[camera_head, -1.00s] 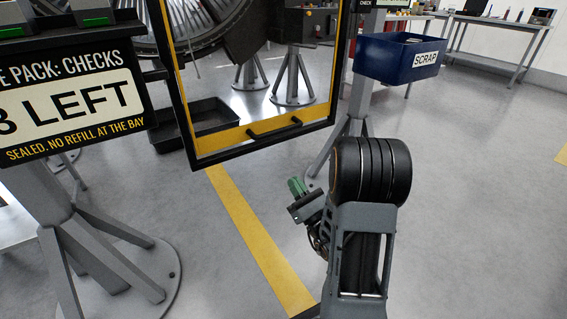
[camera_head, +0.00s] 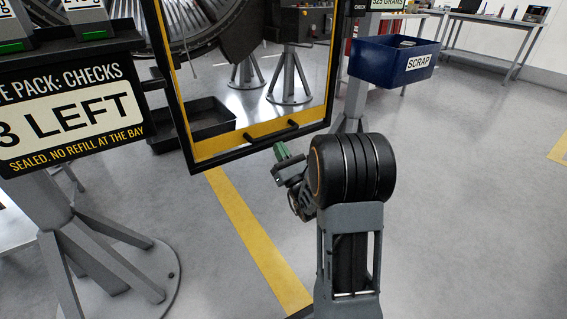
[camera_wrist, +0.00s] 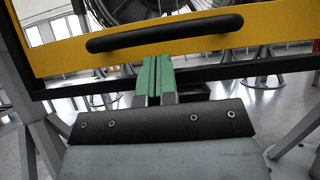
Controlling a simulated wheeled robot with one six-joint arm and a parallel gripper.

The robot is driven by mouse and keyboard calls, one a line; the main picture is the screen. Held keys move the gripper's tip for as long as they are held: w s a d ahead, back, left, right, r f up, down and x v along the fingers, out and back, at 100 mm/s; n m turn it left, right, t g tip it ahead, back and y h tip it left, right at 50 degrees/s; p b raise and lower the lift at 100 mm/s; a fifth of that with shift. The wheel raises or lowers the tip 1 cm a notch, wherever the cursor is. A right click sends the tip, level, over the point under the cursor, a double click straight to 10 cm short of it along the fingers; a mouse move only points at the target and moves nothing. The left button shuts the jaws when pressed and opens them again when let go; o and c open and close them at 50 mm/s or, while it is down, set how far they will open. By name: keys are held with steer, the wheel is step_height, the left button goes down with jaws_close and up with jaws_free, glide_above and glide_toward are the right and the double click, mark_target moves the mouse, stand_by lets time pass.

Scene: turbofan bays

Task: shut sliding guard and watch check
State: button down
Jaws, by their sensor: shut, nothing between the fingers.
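The sliding guard is a clear panel in a black frame with a yellow lower band (camera_head: 222,143). Its black bar handle (camera_head: 272,130) runs along that band. In the wrist view the handle (camera_wrist: 165,33) lies across the yellow band just beyond my fingertips. My gripper (camera_head: 281,152) has green fingers and is just below the handle's right part. In the wrist view my gripper (camera_wrist: 158,62) is shut and empty, its tips just under the handle; I cannot tell whether they touch it. A sign (camera_head: 75,112) at left reads "CHECKS" and "3 LEFT".
A blue scrap bin (camera_head: 393,62) stands on a post right of the guard. A black tray (camera_head: 192,125) is behind the guard, with a large turbofan (camera_head: 200,25) beyond. A workbench (camera_head: 490,22) is at the far right. The floor at right is clear.

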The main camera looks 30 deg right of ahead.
steer(key=shift+w+r, duration=0.1)
steer(key=shift+r, duration=0.45)
